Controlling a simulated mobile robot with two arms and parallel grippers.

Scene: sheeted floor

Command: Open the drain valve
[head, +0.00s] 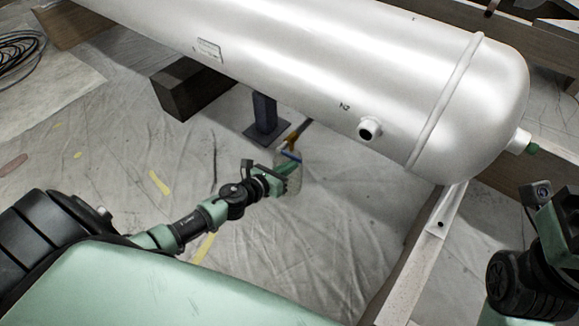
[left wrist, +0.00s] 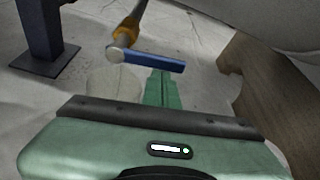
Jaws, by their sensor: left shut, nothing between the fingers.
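The drain valve is a brass-coloured body (left wrist: 128,32) on a pipe under the white tank, with a blue lever handle (left wrist: 152,61). In the left wrist view the lever reaches right from the pipe's end. In the head view the blue lever (head: 290,156) shows just beyond my left gripper (head: 283,166). My left gripper is shut and empty; its green fingers (left wrist: 163,87) end at the lever's near side, towards its free end. I cannot tell whether they touch it. Part of my right gripper (head: 545,200) shows at the right edge; its fingers cannot be made out.
The tank (head: 300,60) lies above the valve, with a short open port (head: 369,129) on its side. A blue post (head: 264,113) and a dark wooden block (head: 190,90) stand nearby. A pale rounded object (left wrist: 113,85) is below the valve. Sheeted floor is open to the left.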

